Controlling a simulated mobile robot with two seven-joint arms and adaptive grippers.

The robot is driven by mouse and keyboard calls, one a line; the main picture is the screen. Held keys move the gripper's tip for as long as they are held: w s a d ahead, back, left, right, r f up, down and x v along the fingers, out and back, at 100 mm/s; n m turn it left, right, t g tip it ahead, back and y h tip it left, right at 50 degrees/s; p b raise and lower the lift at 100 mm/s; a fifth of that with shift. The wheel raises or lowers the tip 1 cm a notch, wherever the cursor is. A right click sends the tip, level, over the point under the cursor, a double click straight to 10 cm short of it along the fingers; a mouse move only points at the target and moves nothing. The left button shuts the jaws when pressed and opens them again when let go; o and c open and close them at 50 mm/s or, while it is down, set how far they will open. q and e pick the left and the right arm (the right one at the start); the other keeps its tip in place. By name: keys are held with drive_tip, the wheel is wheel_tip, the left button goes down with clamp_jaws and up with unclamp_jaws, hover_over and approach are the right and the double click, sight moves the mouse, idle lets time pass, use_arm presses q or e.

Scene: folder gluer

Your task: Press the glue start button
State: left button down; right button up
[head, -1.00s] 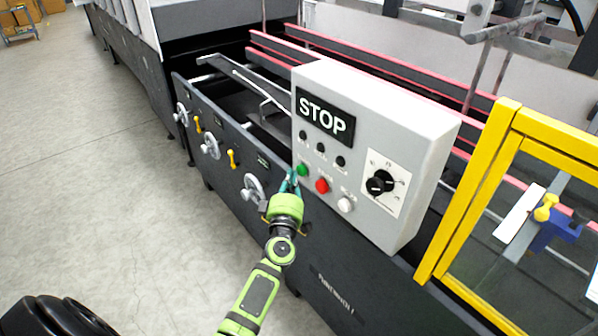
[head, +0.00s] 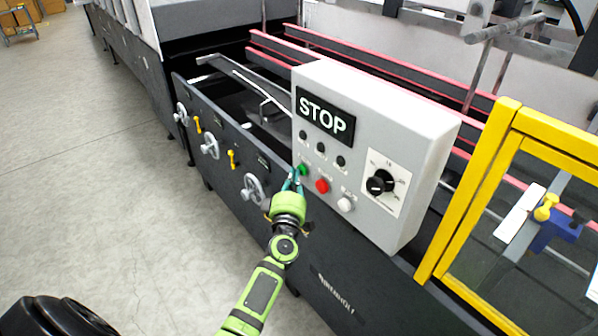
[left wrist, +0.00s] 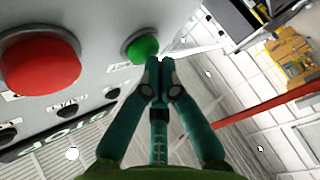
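The grey control box (head: 400,135) carries a green button (head: 303,170), a red button (head: 322,186) and a white button (head: 345,204). Their labels are too small to read. My left gripper (head: 293,178) is at the lower left edge of the box, beside the green button and partly over its left side. In the left wrist view my left gripper (left wrist: 160,66) is shut and empty, its fingertips together just beside the green button (left wrist: 142,48). I cannot tell whether they touch it. The red button (left wrist: 40,66) is large at the left. My right gripper is out of view.
A STOP sign (head: 325,116), small black buttons and a dial (head: 380,183) are on the same box. A yellow guard frame (head: 478,190) stands to the right. Handwheels (head: 253,188) line the machine's side. The floor (head: 100,170) at left is clear.

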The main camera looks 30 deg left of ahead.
use_arm(q)
drive_tip(key=shift+w, duration=0.15)
idle(0.4)
drive_tip(key=shift+s+a+p, duration=0.3)
drive_tip(key=shift+s+p, duration=0.05)
drive_tip(key=shift+s, duration=0.5)
drive_tip(key=s, duration=0.1)
drive_tip(key=s+a, duration=0.1)
drive_tip(key=s, duration=0.1)
drive_tip(key=s+a+p, duration=0.1)
drive_tip(key=shift+s, duration=0.3)
idle(0.6)
